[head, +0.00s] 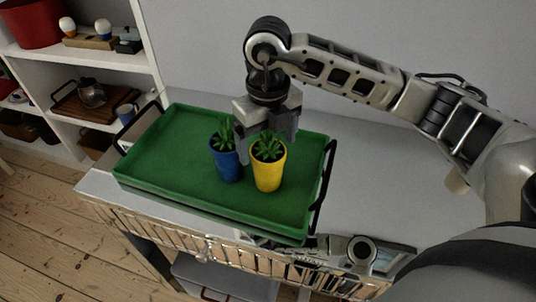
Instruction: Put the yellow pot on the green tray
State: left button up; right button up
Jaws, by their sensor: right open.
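The yellow pot (268,176) holds a green spiky plant and stands upright on the green tray (165,150), right of the tray's middle. A blue pot (228,168) with a similar plant stands just left of it on the same tray. My right gripper (267,142) points down over the yellow pot's plant, its jaws apart. One finger hangs between the two plants, the other is behind the yellow pot's plant. I cannot tell whether the fingers touch the pot. My left gripper is not in view.
The tray has black handles (322,190) at both ends and lies on a grey-white cabinet top (385,170). The top is clear right of the tray. A white shelf (120,65) with several items stands at the left. The tray's left part is free.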

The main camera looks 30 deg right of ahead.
notch_tip(320, 180, up, 7)
jog(key=shift+r, duration=0.1)
dwell(0.6)
